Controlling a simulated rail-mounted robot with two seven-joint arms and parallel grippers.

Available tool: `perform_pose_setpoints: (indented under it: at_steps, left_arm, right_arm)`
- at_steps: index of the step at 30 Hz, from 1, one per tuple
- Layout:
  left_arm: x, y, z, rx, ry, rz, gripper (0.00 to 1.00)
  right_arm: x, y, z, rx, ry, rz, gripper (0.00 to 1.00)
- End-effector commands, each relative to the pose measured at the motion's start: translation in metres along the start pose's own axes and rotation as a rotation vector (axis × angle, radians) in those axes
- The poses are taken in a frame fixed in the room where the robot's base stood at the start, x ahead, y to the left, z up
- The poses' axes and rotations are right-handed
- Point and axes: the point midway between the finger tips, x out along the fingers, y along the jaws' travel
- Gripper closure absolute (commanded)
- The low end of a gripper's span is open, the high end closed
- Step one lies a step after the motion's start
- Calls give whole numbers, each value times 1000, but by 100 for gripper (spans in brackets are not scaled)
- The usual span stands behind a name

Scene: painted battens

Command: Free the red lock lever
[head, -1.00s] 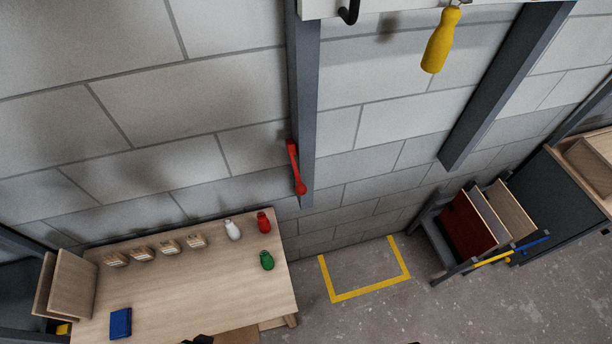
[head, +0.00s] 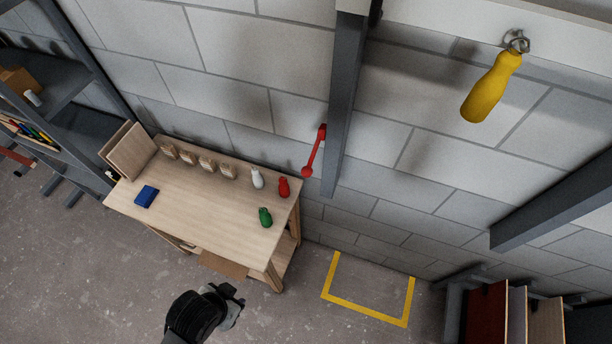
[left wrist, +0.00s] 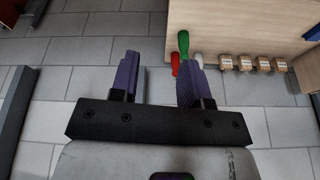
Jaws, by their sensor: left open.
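The red lock lever (head: 315,152) is mounted on the side of a grey upright post (head: 344,105) against the block wall. It slants, with its round red knob at the lower left end. My left gripper (head: 228,296) is below and left of the lever, in front of the workbench and well apart from it. In the left wrist view its two purple-padded fingers (left wrist: 158,72) are open with nothing held between them. The lever is not clearly identifiable in that view. My right gripper is not in view.
A yellow-handled tool (head: 490,88) hangs upper right. A yellow floor outline (head: 368,309) encloses clear floor.

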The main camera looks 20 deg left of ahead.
Motion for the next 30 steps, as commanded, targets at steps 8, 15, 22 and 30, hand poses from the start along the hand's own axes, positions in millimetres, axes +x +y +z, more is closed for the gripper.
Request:
perform_pose_setpoints:
  at_steps: [8, 15, 22, 30]
  left_arm:
    - [-1, -2, -5, 3, 12, -6, 44]
    - [-12, -8, -68, 16, 155, -21, 42]
    - [12, -8, -144, 89, 229, -130, 42]
    - [48, -34, -216, 113, 475, -509, 42]
  right_arm:
    - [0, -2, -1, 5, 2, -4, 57]
    - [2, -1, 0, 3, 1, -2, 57]
    - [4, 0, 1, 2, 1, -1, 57]
    - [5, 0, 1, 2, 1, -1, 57]
